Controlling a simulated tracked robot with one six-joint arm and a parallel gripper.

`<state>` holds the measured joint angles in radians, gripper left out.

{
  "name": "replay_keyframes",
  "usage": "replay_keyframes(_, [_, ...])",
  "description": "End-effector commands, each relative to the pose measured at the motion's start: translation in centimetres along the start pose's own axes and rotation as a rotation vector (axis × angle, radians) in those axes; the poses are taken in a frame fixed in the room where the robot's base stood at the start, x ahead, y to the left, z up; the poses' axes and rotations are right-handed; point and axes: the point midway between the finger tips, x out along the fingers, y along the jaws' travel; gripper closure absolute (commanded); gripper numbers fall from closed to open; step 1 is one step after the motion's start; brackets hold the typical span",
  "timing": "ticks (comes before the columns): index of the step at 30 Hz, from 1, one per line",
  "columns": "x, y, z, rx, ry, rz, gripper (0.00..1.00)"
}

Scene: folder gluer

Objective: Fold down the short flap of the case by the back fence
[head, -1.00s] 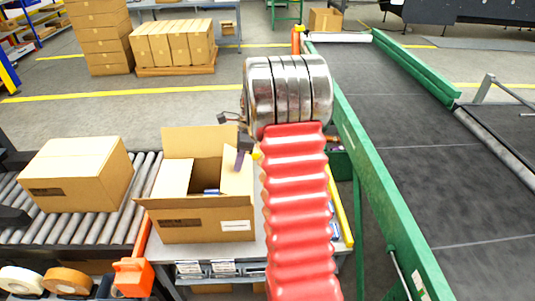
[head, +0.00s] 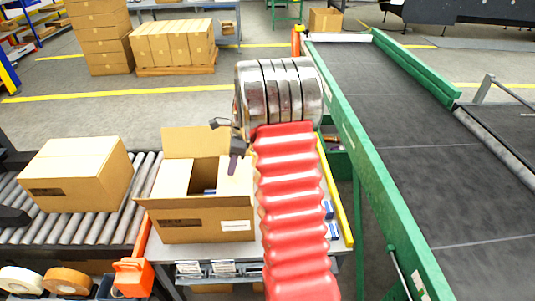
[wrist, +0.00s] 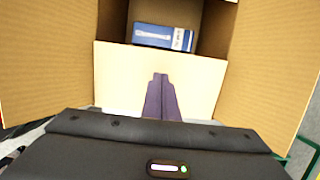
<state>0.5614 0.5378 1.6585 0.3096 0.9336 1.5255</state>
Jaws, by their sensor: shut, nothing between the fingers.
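The open case (head: 205,228) stands on the worktable between the roller conveyor and the green belt conveyor. Its back long flap (head: 193,143) stands up and its front long flap leans outward. The left short flap (head: 172,178) lies inward over the opening. The right short flap (head: 237,184) lies nearly level, folded inward. My gripper (head: 234,165) is shut and empty, with its dark fingers over this flap. In the wrist view the shut fingers (wrist: 160,88) lie across the pale flap (wrist: 120,75); I cannot tell whether they touch it. A blue carton (wrist: 163,37) shows inside the case.
A closed carton (head: 75,175) sits on the roller conveyor (head: 148,180) at left. The green-framed belt conveyor (head: 400,150) runs along the right. An orange tape dispenser (head: 132,277) and tape rolls are at the front left. Blue items lie on the table right of my arm.

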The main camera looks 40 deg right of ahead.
Motion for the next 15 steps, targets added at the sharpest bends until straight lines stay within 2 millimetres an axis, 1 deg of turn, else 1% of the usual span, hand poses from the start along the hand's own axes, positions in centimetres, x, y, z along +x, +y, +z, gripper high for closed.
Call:
replay_keyframes(5, [0.2,0.0,0.1,0.000,0.000,0.001,1.00])
replay_keyframes(12, [1.8,0.0,0.7,0.000,0.000,0.001,1.00])
replay_keyframes(15, [2.1,0.0,0.8,0.000,0.000,0.000,1.00])
